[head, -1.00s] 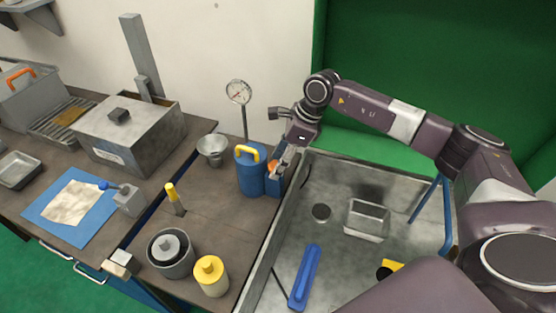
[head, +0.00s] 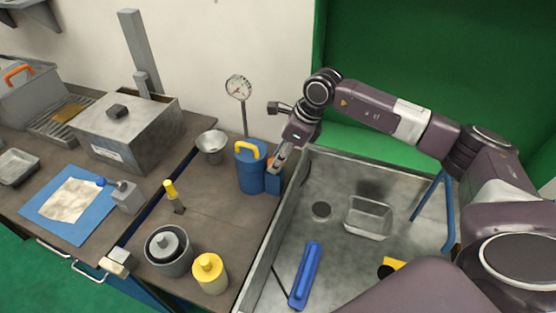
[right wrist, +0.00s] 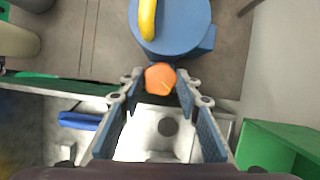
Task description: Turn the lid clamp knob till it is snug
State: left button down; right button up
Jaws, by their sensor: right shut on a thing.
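The blue pot (head: 250,174) with a yellow handle (head: 251,149) on its lid stands upright at the back right of the bench. The orange clamp knob (right wrist: 160,78) is on the pot's near side in the right wrist view. My right gripper (head: 275,168) reaches in from the right at the pot's right side. Its fingertips (right wrist: 160,85) are shut on the knob, one on each side. In the head view the fingers hide most of the knob. How tight the knob is cannot be seen. My left gripper is not in view.
A dial gauge (head: 238,88) stands behind the pot, with a steel funnel (head: 211,143) to its left. A metal basin (head: 262,262) to the right holds a blue-handled tool (head: 305,275) and a small tray (head: 368,232). A yellow-topped jar (head: 210,278) stands at the front.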

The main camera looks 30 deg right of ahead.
jog(key=m+t+b, duration=0.1)
jog(key=m+b, duration=0.1)
jog(key=m, duration=0.1)
jog(key=shift+a+f+h, duration=0.1)
jog(key=shift+h, duration=0.3)
jog(key=shift+m+h+b, duration=0.4)
jog(key=shift+m+b, duration=0.45)
jog(key=shift+m, duration=0.25)
jog(key=shift+r, duration=0.2)
jog(key=o, duration=1.1)
jog(key=shift+s, duration=0.1)
jog(key=v, duration=1.2)
jog(key=shift+s+f, duration=0.1)
jog(key=shift+a+f, duration=0.1)
